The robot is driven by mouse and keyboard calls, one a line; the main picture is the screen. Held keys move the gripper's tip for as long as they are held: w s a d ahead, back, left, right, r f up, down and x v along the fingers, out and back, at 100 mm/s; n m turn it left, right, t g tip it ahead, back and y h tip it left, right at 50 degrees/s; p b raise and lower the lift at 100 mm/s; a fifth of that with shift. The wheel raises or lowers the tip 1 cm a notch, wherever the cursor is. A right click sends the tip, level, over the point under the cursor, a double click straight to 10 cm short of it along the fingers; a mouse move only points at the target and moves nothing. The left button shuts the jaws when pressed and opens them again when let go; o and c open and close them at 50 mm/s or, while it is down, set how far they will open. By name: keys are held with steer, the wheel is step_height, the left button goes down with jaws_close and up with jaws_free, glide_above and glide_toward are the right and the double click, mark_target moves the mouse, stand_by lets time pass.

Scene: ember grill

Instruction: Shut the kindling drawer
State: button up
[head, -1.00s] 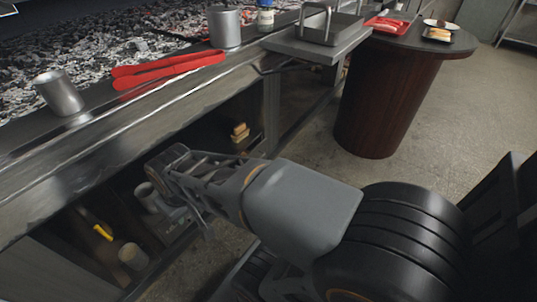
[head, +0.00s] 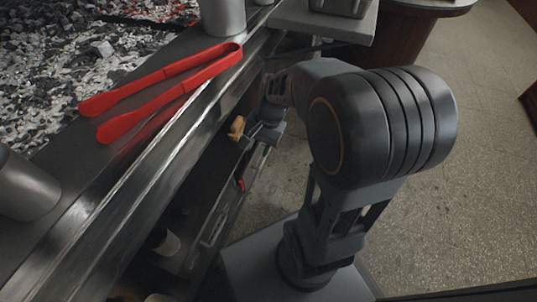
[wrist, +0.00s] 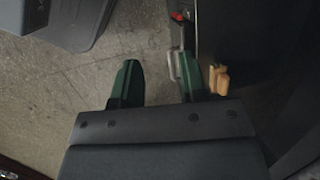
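The kindling drawer (head: 207,244) is under the grill counter in the head view. Its inside shows from above, so it stands at least partly open; how far I cannot tell. My gripper (head: 264,131) is low beside the counter, near the drawer's far end, partly hidden by my arm. In the wrist view my gripper (wrist: 159,60) has its two green fingers wide apart with nothing clamped. A pale grey handle-like bar (wrist: 172,65) shows close to the right finger, between the two fingers; contact is unclear.
A tan block (head: 236,128) is near my gripper and also shows right of the fingers in the wrist view (wrist: 218,80). A pale cup (head: 166,243) sits low under the counter. The floor at right is clear.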

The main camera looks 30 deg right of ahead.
steer(key=w+d+f+m+t+y, duration=0.2)
steer(key=d+f+m+t, duration=0.3)
steer(key=f+m, duration=0.6)
steer(key=w+d+f+m+t+y, duration=0.3)
steer(key=d+f+m, duration=0.5)
steer(key=m, duration=0.5)
steer(key=w+d+f+m+t+y, duration=0.2)
steer(key=d+f+m+t, duration=0.3)
steer(key=f+m, duration=0.65)
steer(key=shift+m+g, duration=0.35)
steer(key=shift+g, duration=0.35)
steer(key=shift+r+b+x, duration=0.1)
steer(key=shift+b+x, duration=0.7)
steer(key=shift+x, duration=2.45)
steer(key=shift+r+b+x, duration=0.15)
steer(key=shift+b+x, duration=0.6)
steer(key=shift+x, duration=2.5)
steer(key=shift+w, duration=0.1)
jaws_close()
